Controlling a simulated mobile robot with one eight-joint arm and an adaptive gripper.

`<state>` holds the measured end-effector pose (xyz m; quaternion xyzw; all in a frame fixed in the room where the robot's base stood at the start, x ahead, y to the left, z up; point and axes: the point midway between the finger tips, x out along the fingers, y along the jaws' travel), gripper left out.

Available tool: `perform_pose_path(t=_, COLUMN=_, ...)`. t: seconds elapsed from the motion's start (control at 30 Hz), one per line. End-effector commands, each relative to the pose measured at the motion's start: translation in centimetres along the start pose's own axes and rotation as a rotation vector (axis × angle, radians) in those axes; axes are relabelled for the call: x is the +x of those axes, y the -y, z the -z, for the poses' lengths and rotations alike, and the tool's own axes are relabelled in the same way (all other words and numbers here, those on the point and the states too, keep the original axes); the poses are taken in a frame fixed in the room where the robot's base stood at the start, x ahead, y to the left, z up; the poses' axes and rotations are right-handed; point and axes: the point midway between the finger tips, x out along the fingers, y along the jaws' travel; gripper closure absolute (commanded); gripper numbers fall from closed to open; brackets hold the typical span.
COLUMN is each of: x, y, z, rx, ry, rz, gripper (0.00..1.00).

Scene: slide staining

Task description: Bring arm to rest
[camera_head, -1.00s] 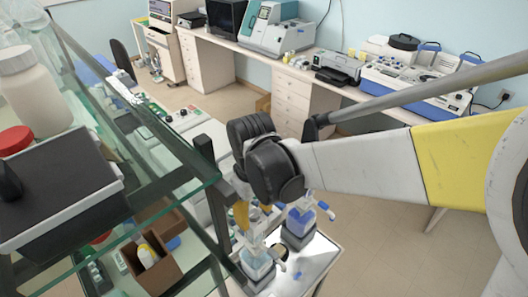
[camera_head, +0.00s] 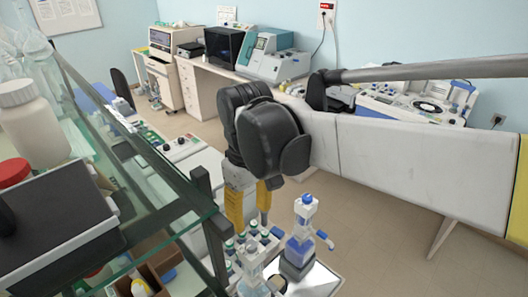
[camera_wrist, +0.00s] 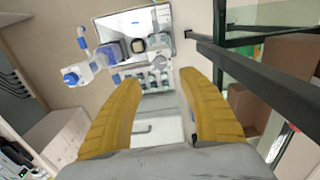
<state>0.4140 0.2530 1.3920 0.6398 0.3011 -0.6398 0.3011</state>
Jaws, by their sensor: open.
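My gripper (camera_head: 250,203) hangs from my black wrist in the head view, above the white tray table with the staining bottles. Its yellow fingers also show in the wrist view (camera_wrist: 160,90), spread apart with nothing between them. A bottle with blue liquid (camera_head: 301,240) stands upright to the right of and below the fingers. A paler bottle (camera_head: 253,270) stands nearer the camera, below the fingers. A rack of several small capped vials (camera_head: 250,236) is just below the fingertips. The fingers appear apart from all of these.
A glass shelf unit (camera_head: 140,155) with a dark post (camera_head: 208,215) stands close on the left of my gripper; the post shows in the wrist view (camera_wrist: 250,70). A lab bench (camera_head: 208,85) with instruments runs along the back wall. Open floor (camera_head: 385,225) lies at the right.

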Motion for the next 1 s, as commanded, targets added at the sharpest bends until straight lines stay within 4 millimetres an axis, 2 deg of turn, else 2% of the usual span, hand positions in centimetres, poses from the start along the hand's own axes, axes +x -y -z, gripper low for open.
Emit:
perform_pose_path(t=0.33, x=-0.2, y=0.0, z=0.0, rx=0.001, ry=-0.001, rz=0.000, gripper=0.51)
perform_pose_path(t=0.47, x=1.2, y=-0.9, z=-1.1, rx=0.038, ry=-0.023, rz=-0.007, gripper=0.51)
perform_pose_path(t=0.57, x=4.0, y=-2.7, z=-3.2, rx=0.117, ry=-0.075, rz=-0.025, gripper=0.51)
perform_pose_path(t=0.8, x=13.5, y=-7.7, z=-11.0, rx=0.404, ry=-0.265, rz=-0.102, gripper=0.51)
perform_pose_path(t=1.0, x=21.9, y=-10.3, z=-17.4, rx=0.638, ry=-0.423, rz=-0.182, gripper=0.51)
